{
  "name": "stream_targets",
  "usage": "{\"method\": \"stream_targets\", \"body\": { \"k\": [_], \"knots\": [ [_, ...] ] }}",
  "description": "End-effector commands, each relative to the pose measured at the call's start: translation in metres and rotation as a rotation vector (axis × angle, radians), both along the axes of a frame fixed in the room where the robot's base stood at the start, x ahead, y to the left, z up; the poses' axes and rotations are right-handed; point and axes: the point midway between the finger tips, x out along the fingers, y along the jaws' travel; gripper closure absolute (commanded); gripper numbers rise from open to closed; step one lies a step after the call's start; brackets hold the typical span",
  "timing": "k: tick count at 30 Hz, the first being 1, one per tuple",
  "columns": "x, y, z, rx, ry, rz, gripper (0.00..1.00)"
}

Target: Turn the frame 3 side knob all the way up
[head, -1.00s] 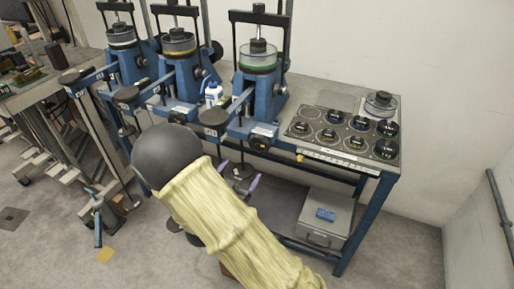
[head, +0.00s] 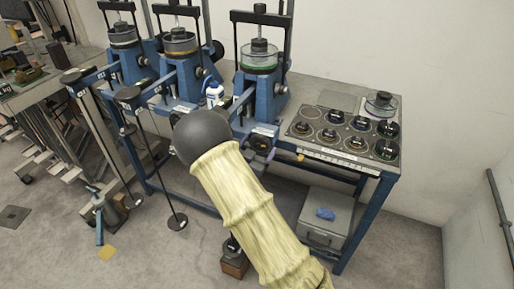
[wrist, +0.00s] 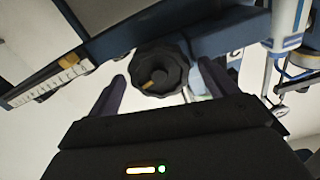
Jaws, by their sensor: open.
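Three blue lever frames stand in a row on the bench in the head view; I take the rightmost (head: 265,97) as frame 3. Its side knob (head: 260,142) is dark and round, low on its front. In the wrist view the knob (wrist: 158,70) is a black lobed wheel with a small yellow mark at its centre, pointing lower left. My gripper (wrist: 162,74) is open, with one dark purple finger on each side of the knob. Gaps show between fingers and knob, so I see no contact. My forearm and black wrist joint hide part of frame 3's lever arm in the head view.
A panel of round dishes (head: 345,133) lies right of frame 3 on the bench. A white bottle (head: 214,93) stands between the middle and right frames.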

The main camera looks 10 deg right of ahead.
Motion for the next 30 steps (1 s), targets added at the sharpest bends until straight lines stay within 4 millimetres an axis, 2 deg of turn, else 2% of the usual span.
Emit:
{"method": "stream_targets", "body": {
  "k": [2,9,27,28,30],
  "knots": [
    [-0.0002,0.0003,-0.0001,0.000,0.000,0.000,0.15],
    [-0.0003,0.0005,-0.0001,0.000,0.000,0.000,0.60],
    [-0.0001,0.0012,0.0002,0.051,-0.037,0.002,0.60],
    [-0.0001,0.0012,0.0002,0.051,-0.037,0.002,0.35],
    [-0.0001,0.0012,0.0002,0.051,-0.037,0.002,0.21]
  ]
}}
